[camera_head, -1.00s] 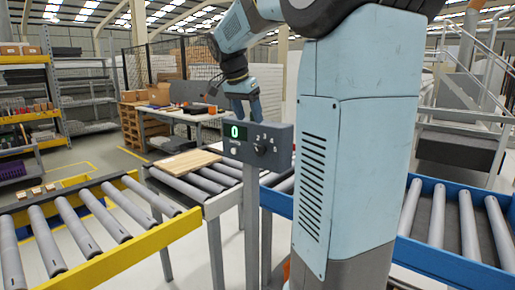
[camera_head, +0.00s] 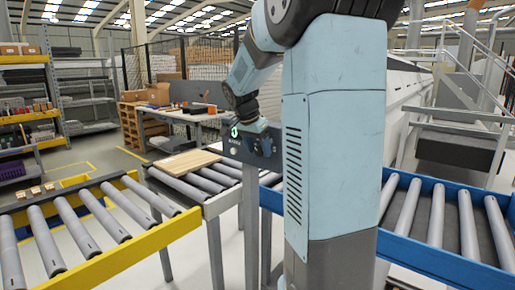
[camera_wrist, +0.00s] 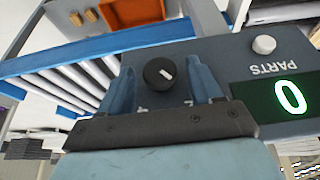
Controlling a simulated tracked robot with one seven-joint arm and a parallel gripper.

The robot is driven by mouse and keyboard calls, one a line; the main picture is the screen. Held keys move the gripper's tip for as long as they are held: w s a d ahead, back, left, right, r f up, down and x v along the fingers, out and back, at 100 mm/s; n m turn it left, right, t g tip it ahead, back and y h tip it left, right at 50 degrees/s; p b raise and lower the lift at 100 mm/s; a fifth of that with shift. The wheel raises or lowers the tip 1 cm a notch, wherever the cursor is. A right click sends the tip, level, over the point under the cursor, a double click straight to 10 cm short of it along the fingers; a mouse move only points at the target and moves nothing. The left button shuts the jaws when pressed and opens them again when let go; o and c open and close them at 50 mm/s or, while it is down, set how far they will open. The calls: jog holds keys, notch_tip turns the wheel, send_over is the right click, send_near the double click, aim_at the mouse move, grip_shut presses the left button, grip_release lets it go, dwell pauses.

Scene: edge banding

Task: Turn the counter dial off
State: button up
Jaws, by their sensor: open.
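The counter dial is a round black knob (camera_wrist: 160,73) with a white pointer mark, on the grey face of the counter box (camera_wrist: 215,60). In the wrist view it lies between the two blue fingers of my gripper (camera_wrist: 163,80), which are open with a gap on each side of it. The green display (camera_wrist: 285,98) reads 0, upside down in that view, beside the word PARTS and a white button (camera_wrist: 264,44). In the head view my gripper (camera_head: 257,146) is in front of the box (camera_head: 233,150) on its post and hides the dial.
A roller conveyor with a wooden board (camera_head: 186,163) stands behind the post. A yellow-sided conveyor (camera_head: 120,265) is at left and a blue-sided one (camera_head: 440,262) at right. A workbench (camera_head: 190,115) stands further back.

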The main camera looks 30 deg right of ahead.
jog(key=shift+c, duration=0.4)
jog(key=c, duration=0.9)
jog(key=shift+c, duration=0.2)
jog(key=shift+w, duration=0.1)
jog(key=shift+w+a+f+n+g+h, duration=0.2)
jog(key=shift+g+h, duration=0.3)
jog(key=shift+g, duration=0.65)
jog(key=shift+w+d+r+n+g+h, duration=0.15)
jog(key=shift+n+g+h, duration=0.3)
jog(key=shift+g, duration=0.75)
jog(key=shift+w+a+f+n+g+h, duration=0.15)
jog(key=shift+g+h, duration=0.4)
jog(key=shift+g, duration=0.6)
jog(key=o, duration=1)
